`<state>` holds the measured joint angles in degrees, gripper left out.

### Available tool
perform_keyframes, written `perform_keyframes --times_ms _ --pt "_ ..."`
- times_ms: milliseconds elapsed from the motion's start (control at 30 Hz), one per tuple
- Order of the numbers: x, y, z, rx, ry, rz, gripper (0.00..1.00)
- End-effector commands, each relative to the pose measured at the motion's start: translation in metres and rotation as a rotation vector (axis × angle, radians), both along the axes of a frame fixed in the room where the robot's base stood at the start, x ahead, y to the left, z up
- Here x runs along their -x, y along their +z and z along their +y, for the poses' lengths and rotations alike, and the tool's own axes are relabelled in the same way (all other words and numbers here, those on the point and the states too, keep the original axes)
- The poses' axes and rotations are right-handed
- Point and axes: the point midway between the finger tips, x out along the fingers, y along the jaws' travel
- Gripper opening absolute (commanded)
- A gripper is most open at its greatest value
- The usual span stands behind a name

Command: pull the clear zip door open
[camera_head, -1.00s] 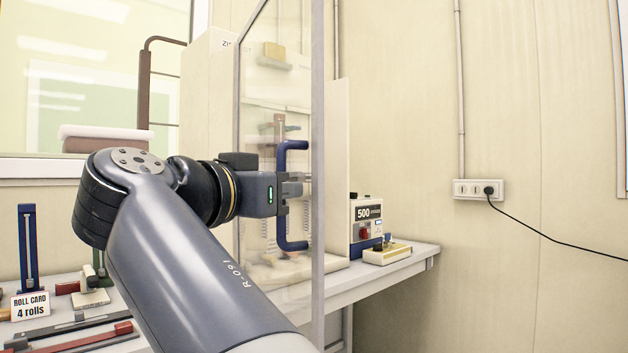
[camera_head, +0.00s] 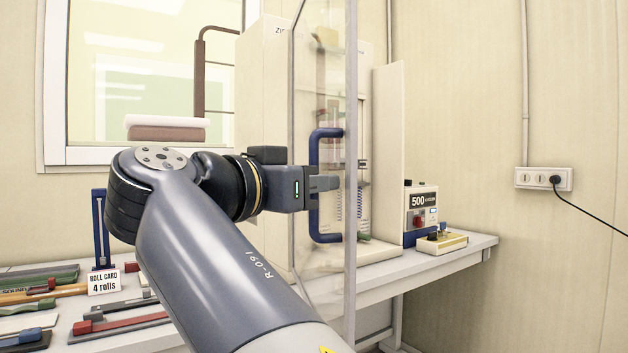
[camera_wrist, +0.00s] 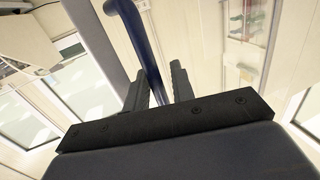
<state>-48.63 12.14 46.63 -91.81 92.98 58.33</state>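The clear zip door (camera_head: 305,90) stands swung out from the cabinet in the head view, seen at a steep angle with its grey frame edge towards me. Its blue D-shaped handle (camera_head: 318,150) is upright on the panel. My gripper (camera_head: 328,183) is level at the handle's middle, with a finger overlapping the bar. In the wrist view the blue handle (camera_wrist: 146,50) runs down between the two fingers of my gripper (camera_wrist: 160,85). The fingers are apart, and a gap shows beside the bar on the right. Contact at the fingertips is hard to judge.
The cream cabinet (camera_head: 262,80) stands behind the door on a grey bench (camera_head: 450,253). A tester box marked 500 (camera_head: 420,208) and a small yellowish block (camera_head: 442,242) sit right of it. Floor at right looks clear.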

Motion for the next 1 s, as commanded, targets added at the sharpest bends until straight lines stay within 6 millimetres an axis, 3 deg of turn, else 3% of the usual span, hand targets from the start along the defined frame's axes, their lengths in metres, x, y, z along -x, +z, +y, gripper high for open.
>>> perform_keyframes --times_ms 433,1000 --pt "0.007 0.002 0.006 -0.004 0.000 -0.002 0.29" --pt "0.070 0.002 0.070 -0.001 0.001 -0.003 0.29"
